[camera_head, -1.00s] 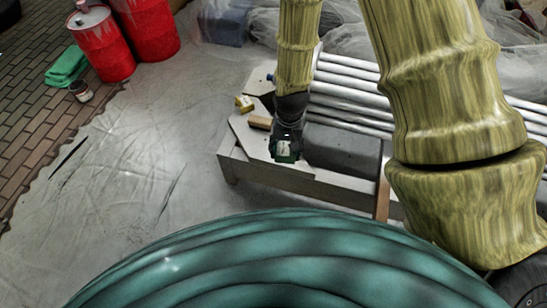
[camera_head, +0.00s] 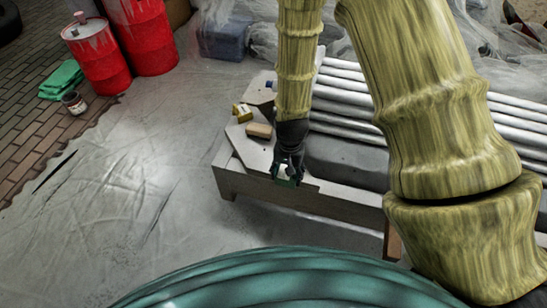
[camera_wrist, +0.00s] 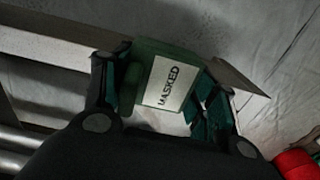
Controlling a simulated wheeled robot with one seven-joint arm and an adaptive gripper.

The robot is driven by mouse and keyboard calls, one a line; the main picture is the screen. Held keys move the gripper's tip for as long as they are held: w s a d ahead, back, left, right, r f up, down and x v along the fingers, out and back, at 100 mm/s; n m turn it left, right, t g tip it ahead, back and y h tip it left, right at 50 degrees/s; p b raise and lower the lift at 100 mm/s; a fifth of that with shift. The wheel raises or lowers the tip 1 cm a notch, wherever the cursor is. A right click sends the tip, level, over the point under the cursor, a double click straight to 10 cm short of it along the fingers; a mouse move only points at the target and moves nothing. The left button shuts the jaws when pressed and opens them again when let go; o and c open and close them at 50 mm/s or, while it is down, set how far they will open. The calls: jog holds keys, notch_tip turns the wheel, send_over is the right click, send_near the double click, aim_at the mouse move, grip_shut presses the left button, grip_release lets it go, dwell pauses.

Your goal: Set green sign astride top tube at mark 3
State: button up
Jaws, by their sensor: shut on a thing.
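My gripper (camera_head: 288,167) is shut on the green sign (camera_head: 286,180), above the front edge of the wooden rack. The sign is apart from the tubes. I cannot make out mark 3 or which tube is the top one.
The wooden rack (camera_head: 252,183) has a pale board with a yellow box (camera_head: 242,109) and a tan block (camera_head: 259,130) on it. A grey block (camera_head: 345,160) lies beside the tubes. Red drums (camera_head: 97,55) stand at upper left. The sheeted floor at left is mostly clear.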

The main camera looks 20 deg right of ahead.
jog(key=w+b, duration=0.1)
jog(key=w, duration=0.3)
jog(key=w+f+b, duration=0.1)
jog(key=w, duration=0.3)
jog(key=w+b, duration=0.1)
jog(key=w, duration=0.3)
jog(key=shift+a+f, duration=0.15)
jog(key=shift+a, duration=0.2)
jog(key=shift+f+b, duration=0.9)
jog(key=shift+f, duration=0.8)
jog(key=o, duration=1)
jog(key=shift+o, duration=0.5)
notch_tip(320, 180, up, 12)
jog(key=p, duration=0.4)
jog(key=shift+p, duration=0.35)
